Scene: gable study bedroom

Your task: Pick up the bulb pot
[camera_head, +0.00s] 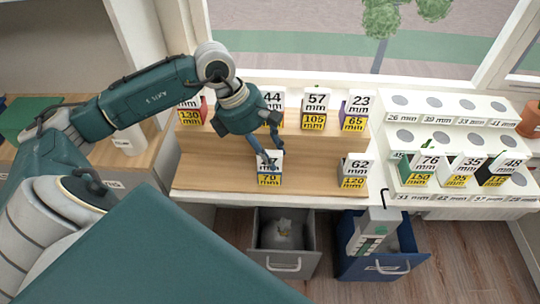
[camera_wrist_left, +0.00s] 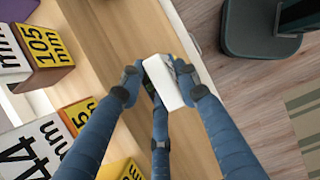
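Several small bulb pots with white and yellow number cards stand on a stepped wooden stand (camera_head: 215,160). My left gripper (camera_head: 265,146) reaches down from above over the pot marked 47 and 70 mm (camera_head: 268,169) on the front step. In the left wrist view, the fingers of my left gripper (camera_wrist_left: 158,82) lie on both sides of a white-topped pot (camera_wrist_left: 165,84), with a third finger below it. They are close to its sides; I cannot tell whether they press on it. The pot appears to rest on the wood. My right gripper is not in view.
Nearby pots stand behind, such as the 57/105 pot (camera_head: 315,110), and to the right, the 62/120 pot (camera_head: 354,172). A white stepped rack (camera_head: 458,140) stands at right. An open grey drawer (camera_head: 285,262) and blue bin (camera_head: 400,268) sit below.

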